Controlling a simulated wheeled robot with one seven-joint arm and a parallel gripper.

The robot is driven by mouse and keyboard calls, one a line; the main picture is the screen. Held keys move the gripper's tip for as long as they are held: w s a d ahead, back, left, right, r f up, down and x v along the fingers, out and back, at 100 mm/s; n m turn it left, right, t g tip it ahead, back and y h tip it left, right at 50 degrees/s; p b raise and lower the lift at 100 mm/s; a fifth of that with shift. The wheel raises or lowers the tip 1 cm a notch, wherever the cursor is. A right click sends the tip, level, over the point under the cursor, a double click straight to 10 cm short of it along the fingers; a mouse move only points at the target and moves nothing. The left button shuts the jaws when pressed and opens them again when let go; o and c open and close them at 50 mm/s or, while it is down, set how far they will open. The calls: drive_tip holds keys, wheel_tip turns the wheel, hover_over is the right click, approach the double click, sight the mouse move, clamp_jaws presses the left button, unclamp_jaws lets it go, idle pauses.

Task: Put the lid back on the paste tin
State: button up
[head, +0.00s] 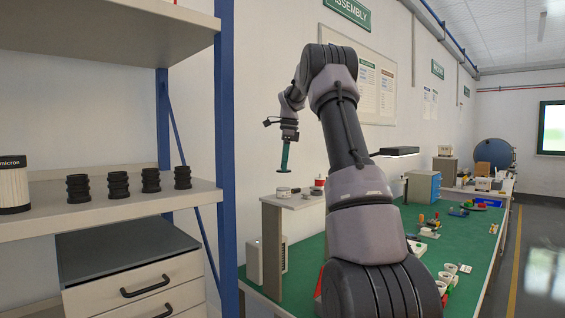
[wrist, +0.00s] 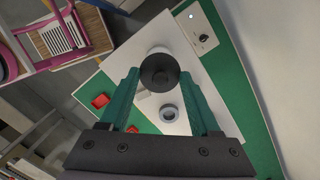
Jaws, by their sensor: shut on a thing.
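My gripper (head: 284,171) hangs with its green fingers pointing down above the raised shelf. It is shut on a dark round lid (wrist: 160,74), which shows between the fingertips in the wrist view and as a small disc (head: 283,190) under the fingers in the head view. A small round open-topped tin (wrist: 170,113) with a pale rim stands on the shelf, apart from the lid. I cannot read any label on it; it looks like the paste tin.
The pale shelf (head: 282,202) stands over a green bench (head: 325,236). A white round thing (wrist: 157,52) is partly hidden behind the lid. A blue rack post (head: 226,150) stands left of my arm.

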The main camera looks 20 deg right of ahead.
sight(284, 188)
drive_tip(key=shift+f, duration=2.85)
drive_tip(key=shift+f, duration=0.1)
drive_tip(key=o, duration=1.4)
drive_tip(key=shift+c, duration=0.2)
drive_tip(key=shift+o, duration=0.2)
drive_tip(key=shift+r, duration=3.55)
